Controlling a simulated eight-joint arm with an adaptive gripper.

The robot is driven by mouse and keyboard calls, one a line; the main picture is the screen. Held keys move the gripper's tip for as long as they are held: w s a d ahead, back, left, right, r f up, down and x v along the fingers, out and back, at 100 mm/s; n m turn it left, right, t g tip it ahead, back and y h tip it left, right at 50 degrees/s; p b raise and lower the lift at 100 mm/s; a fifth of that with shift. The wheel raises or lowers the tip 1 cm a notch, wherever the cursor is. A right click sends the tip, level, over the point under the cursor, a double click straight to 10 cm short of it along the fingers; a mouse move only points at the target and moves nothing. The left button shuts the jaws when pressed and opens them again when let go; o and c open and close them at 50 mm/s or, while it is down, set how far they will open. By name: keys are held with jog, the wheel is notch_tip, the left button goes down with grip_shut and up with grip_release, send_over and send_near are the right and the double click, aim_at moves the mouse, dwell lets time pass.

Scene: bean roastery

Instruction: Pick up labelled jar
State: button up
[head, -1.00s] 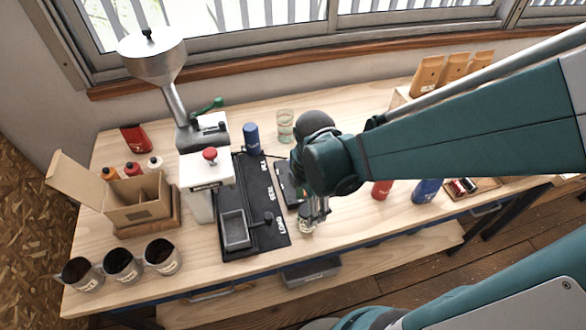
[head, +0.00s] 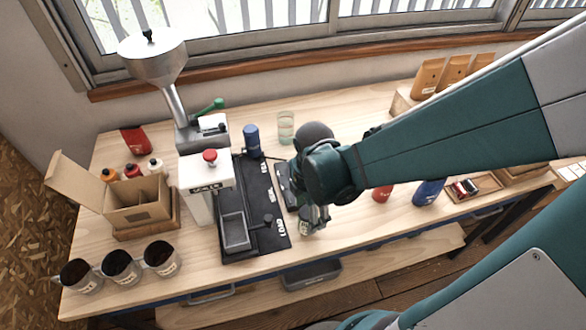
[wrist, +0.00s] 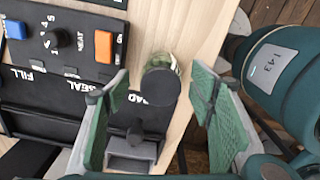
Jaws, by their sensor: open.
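The labelled jar (wrist: 173,64) shows in the wrist view as a small clear jar with a round dark lid, seen from above near the front edge of the table. In the head view the jar (head: 304,228) is mostly hidden by my gripper (head: 312,217). In the wrist view my gripper (wrist: 159,72) is open. Its two green-padded fingers stand on either side of the jar, with visible gaps. The fingers do not appear to touch it. The label cannot be read.
A black mat (head: 262,190) with printed words and a grey tray (head: 235,232) lies left of the jar. A white machine (head: 203,188) and several dark-filled cups (head: 122,267) stand farther left. A clear glass (head: 286,126) stands behind. Red and blue containers stand to the right.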

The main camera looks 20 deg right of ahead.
jog(key=shift+f, duration=0.1)
dwell(0.3)
jog(key=shift+f+b, duration=0.7)
jog(key=shift+f, duration=1.8)
jog(key=c, duration=1.1)
